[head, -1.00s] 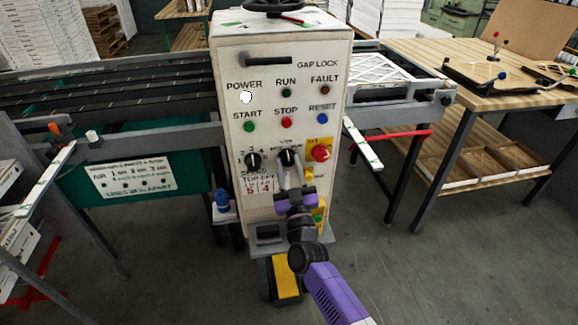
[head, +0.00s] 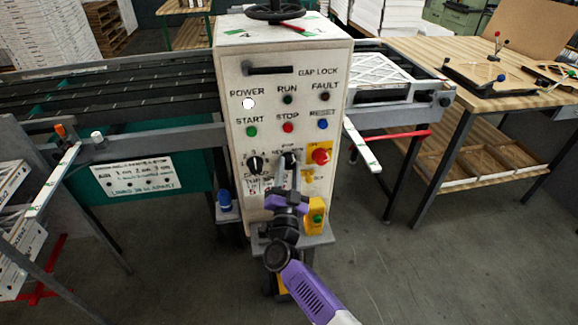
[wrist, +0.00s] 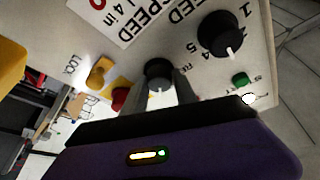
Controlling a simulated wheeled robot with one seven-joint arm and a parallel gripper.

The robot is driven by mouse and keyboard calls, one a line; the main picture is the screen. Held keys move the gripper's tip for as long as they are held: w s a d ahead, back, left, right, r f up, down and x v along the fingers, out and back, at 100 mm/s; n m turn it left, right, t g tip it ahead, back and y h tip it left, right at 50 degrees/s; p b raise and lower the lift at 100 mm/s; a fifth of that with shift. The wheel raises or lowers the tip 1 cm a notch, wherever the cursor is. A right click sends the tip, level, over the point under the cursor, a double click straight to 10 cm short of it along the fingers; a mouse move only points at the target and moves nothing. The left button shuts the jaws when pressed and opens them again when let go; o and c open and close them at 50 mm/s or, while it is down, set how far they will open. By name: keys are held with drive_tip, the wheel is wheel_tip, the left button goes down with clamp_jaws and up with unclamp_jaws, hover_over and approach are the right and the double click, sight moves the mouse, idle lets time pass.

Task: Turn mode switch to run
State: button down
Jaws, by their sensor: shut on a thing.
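The mode switch (head: 290,158) is a black rotary knob on the front of the cream control cabinet (head: 240,100), between the speed dial and the red stop knob. My gripper (head: 287,172) reaches it from below and is shut on it. In the wrist view the black knob (wrist: 158,72) sits between my two grey fingers (wrist: 170,90). Its white pointer mark faces the lower part of that picture, towards my gripper's body. The small labels around the switch are partly hidden and blurred, so I cannot tell which position it points to.
A black speed dial (head: 255,164) is left of the switch. A red stop knob (head: 320,156) on yellow is close on the right. Green, red and blue buttons are above, and the white power lamp (head: 248,104) is lit. A yellow box with a green button (head: 317,217) is below right.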

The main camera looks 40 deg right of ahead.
drive_tip(key=shift+r+m+g, duration=0.1)
drive_tip(key=shift+m+g, duration=0.3)
drive_tip(key=shift+m, duration=0.4)
drive_tip(key=c, duration=1)
unclamp_jaws()
drive_tip(key=shift+d, duration=0.1)
drive_tip(key=v, duration=0.8)
drive_tip(key=shift+w, duration=0.1)
